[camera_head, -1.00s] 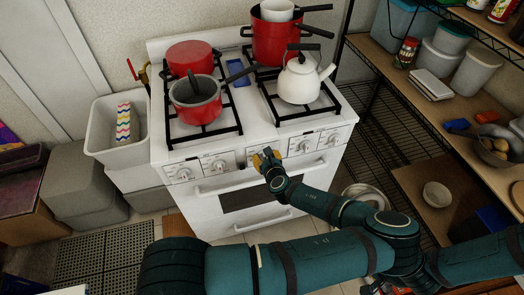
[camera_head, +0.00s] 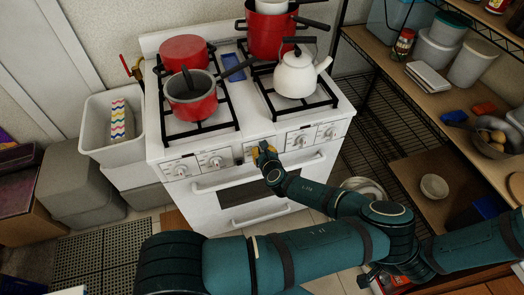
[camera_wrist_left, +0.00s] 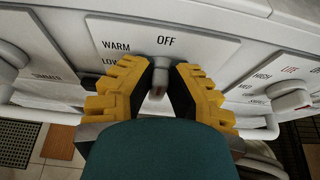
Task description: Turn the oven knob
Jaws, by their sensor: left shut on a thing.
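The white oven (camera_head: 255,205) has a row of knobs along its front panel. My left gripper (camera_head: 264,152), with yellow fingers, is at the middle of this panel in the head view and mostly hides the knob there. In the left wrist view my left gripper (camera_wrist_left: 163,88) is shut on the oven knob (camera_wrist_left: 158,91), one finger on each side. The knob sits below the printed word OFF, with WARM and LOW to its left. Only part of the knob shows between the fingers. My right gripper is not in view.
Red pots (camera_head: 192,100) and a white kettle (camera_head: 296,74) stand on the burners. The oven door handle (camera_head: 258,175) runs just below the panel. A wire shelf unit (camera_head: 385,125) is close on the right, and a pale bin (camera_head: 90,137) is on the left.

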